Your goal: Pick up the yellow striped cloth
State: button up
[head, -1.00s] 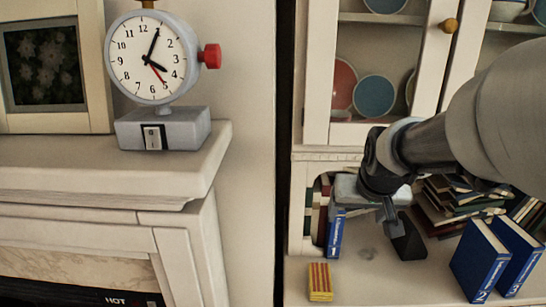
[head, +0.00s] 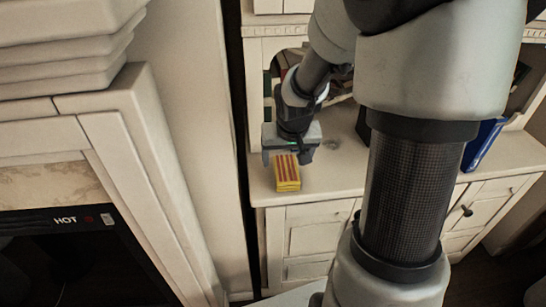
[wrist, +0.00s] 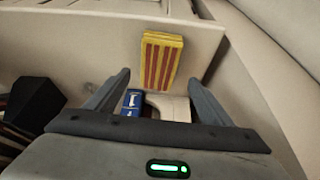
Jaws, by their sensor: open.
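The yellow striped cloth (head: 287,176) is a small folded yellow block with red stripes. It lies on the cabinet counter near its front left edge. In the wrist view the cloth (wrist: 161,60) shows at upper middle, just beyond the fingertips and between their lines. My gripper (head: 286,158) is open and empty, pointing down close to the cloth and a little behind it. In the wrist view the two fingers of my gripper (wrist: 157,80) are spread wide. I cannot tell whether either finger touches the cloth.
A blue book (head: 484,143) stands on the counter at right, partly behind my arm. Another blue book (wrist: 131,102) shows between the fingers in the wrist view. The fireplace mantel (head: 135,95) is at left. The counter (head: 332,172) right of the cloth is bare.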

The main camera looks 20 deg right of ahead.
aim_at(286, 167)
jog(key=shift+b+x, duration=1.05)
jog(key=shift+x, duration=2.1)
jog(key=shift+d+f, duration=0.1)
jog(key=shift+d, duration=0.1)
jog(key=c, duration=1.1)
